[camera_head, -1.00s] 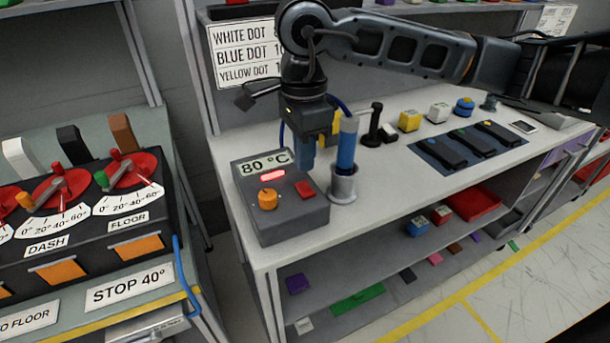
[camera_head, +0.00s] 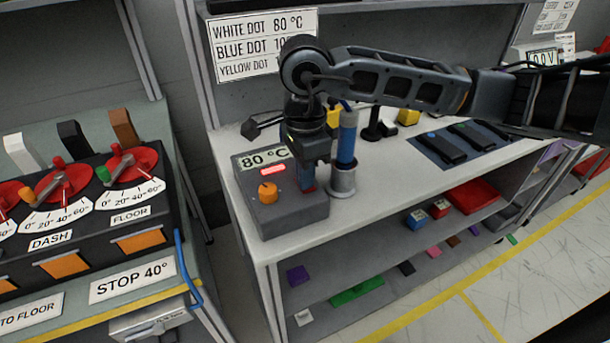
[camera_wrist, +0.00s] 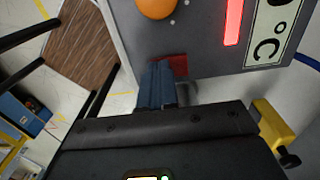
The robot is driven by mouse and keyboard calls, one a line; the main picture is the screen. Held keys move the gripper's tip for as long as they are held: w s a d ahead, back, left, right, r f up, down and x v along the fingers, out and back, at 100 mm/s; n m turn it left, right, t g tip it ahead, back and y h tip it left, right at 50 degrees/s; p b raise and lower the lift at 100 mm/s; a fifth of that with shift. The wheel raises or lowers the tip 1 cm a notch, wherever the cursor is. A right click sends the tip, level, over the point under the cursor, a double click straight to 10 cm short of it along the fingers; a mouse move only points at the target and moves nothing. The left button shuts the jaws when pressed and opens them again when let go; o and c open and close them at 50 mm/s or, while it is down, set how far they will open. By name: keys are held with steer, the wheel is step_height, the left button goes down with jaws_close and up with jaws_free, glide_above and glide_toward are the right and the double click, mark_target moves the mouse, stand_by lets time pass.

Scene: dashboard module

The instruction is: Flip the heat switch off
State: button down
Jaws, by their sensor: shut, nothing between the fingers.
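The grey heat control box (camera_head: 290,216) stands at the left end of the white bench, with an "80 °C" label. Its red indicator (camera_head: 272,169) is lit. An orange knob (camera_head: 267,192) sits on its top face. The red switch (camera_wrist: 180,64) is partly covered by my fingers in the wrist view, and mostly hidden in the head view. My gripper (camera_head: 308,184) is shut and empty, pointing down at the red switch. The fingertips (camera_wrist: 160,68) overlap the switch's edge in the wrist view; I cannot tell whether they touch it.
A blue cylinder (camera_head: 346,145) stands in a metal holder (camera_head: 342,181) just right of my gripper. A yellow part (camera_wrist: 272,118) is close to my gripper. Dark modules lie on a mat (camera_head: 425,148) further right. A dial panel (camera_head: 90,200) stands on the left bench.

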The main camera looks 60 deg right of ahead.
steer(key=shift+s+f+t+h+b, duration=0.15)
steer(key=shift+f+t+h+b, duration=0.45)
steer(key=shift+b, duration=1.8)
steer(key=shift+s+a+y, duration=0.1)
steer(key=shift+a+y, duration=0.05)
steer(key=shift+y, duration=0.15)
steer(key=shift+w, duration=0.25)
steer(key=shift+w+d+r+b, duration=0.2)
steer(key=shift+w+d+b, duration=0.15)
steer(key=shift+w+d, duration=0.15)
